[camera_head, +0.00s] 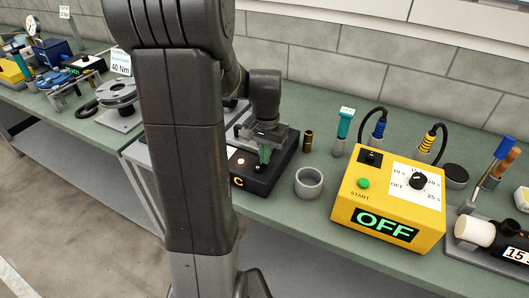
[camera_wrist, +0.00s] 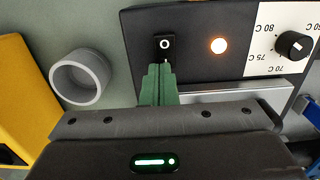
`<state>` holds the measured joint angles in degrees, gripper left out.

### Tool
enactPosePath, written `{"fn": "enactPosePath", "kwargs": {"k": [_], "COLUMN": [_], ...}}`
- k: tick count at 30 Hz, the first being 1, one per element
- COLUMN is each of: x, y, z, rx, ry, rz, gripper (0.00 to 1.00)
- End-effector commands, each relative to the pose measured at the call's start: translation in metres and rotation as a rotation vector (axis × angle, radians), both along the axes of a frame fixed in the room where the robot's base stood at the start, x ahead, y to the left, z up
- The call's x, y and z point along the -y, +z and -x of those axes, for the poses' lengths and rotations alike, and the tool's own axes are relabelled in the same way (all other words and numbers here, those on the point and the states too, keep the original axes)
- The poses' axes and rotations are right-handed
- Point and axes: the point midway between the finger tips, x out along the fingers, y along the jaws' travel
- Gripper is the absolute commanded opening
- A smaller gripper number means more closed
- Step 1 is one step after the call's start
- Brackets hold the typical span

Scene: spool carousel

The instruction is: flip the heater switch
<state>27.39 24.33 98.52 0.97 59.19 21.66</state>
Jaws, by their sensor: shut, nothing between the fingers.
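The heater is a black box (camera_head: 262,187) on the green bench, just right of my arm; its black panel (camera_wrist: 195,30) fills the top of the wrist view. On the panel are a small black switch marked O (camera_wrist: 163,44), a glowing lamp (camera_wrist: 218,45) and a black dial (camera_wrist: 293,45) with temperature marks. My gripper (camera_wrist: 161,68) has green fingers, shut and empty, with the tips right beside the switch; I cannot tell whether they touch it. In the head view my gripper (camera_head: 265,153) is over the heater, and the switch is hidden there.
A grey cup (camera_head: 308,182) stands right of the heater, before a yellow box (camera_head: 388,200) reading OFF. A teal-topped tool (camera_head: 344,128) and a dark brass cylinder (camera_head: 307,141) stand behind. A black cylinder in a holder (camera_head: 510,240) is at far right.

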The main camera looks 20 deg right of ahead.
Motion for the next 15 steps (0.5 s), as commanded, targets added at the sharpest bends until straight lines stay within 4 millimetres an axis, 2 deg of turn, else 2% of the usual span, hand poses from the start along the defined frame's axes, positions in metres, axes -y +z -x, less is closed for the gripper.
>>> {"fn": "enactPosePath", "kwargs": {"k": [15], "x": [-0.0056], "y": [0.0021], "z": [0.0050], "rx": [-0.014], "ry": [0.001], "rz": [-0.015], "gripper": [0.00]}}
